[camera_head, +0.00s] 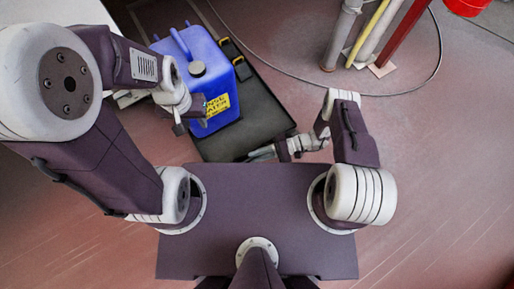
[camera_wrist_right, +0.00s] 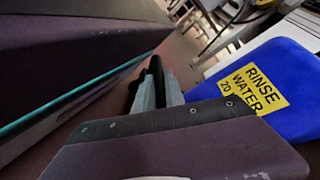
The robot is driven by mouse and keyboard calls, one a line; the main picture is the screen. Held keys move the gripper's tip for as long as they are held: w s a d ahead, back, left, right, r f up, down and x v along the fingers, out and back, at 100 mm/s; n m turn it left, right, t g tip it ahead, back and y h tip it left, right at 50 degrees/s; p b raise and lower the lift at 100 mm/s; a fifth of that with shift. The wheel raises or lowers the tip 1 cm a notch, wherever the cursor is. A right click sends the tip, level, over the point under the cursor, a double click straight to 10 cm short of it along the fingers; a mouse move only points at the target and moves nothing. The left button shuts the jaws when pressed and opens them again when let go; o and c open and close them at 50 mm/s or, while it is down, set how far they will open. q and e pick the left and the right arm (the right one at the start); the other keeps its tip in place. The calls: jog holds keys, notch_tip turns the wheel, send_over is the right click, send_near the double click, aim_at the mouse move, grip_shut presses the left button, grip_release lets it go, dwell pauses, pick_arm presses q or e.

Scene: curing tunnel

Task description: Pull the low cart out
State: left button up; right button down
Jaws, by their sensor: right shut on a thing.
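The low cart (camera_head: 258,125) is a flat black platform on the floor ahead of my base, its near end close to me. A blue jerrycan (camera_head: 202,65) with a yellow rinse water label stands on it; the jerrycan also shows in the right wrist view (camera_wrist_right: 285,85). My right gripper (camera_head: 256,154) is at the cart's near right end, shut on a dark part of the cart; the right wrist view shows its fingers (camera_wrist_right: 155,90) around a black piece. My left gripper (camera_head: 190,122) hangs by the jerrycan's near left side; its fingers are too small to read.
A dark cable (camera_head: 350,94) curves across the floor at the right. Pipes and a red post (camera_head: 402,35) stand at the back right, with a red bucket (camera_head: 467,6) beyond. The reddish floor (camera_head: 440,170) at the right is clear.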

jog(key=shift+d, duration=0.1)
dwell(0.3)
jog(key=c, duration=1.4)
grip_release()
jog(key=shift+s, duration=0.1)
jog(key=p+v, duration=0.1)
jog(key=v, duration=0.8)
jog(key=shift+p, duration=0.4)
